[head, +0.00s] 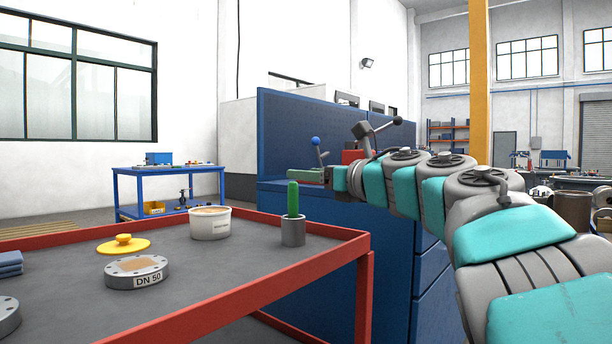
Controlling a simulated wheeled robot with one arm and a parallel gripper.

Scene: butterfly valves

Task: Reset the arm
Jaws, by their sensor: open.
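My teal and grey arm reaches in from the lower right in the head view. Its far end, with my gripper (306,175), is small and seen from the side, in front of the blue cabinet. The jaws are open; I see nothing held between them. A red block (352,156) and a lever with a blue ball (315,141) show close to the arm's end; I cannot tell what they belong to. My gripper is beyond and above the far right corner of the red-rimmed table (310,261), apart from the things on it.
On the table are a grey DN 50 ring (136,272), a yellow knobbed lid (123,245), a white tub (210,223), a green-handled tool in a grey cup (293,228) and folded blue cloths (10,264). The tall blue cabinet (330,235) stands behind. A blue bench (168,180) is farther back.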

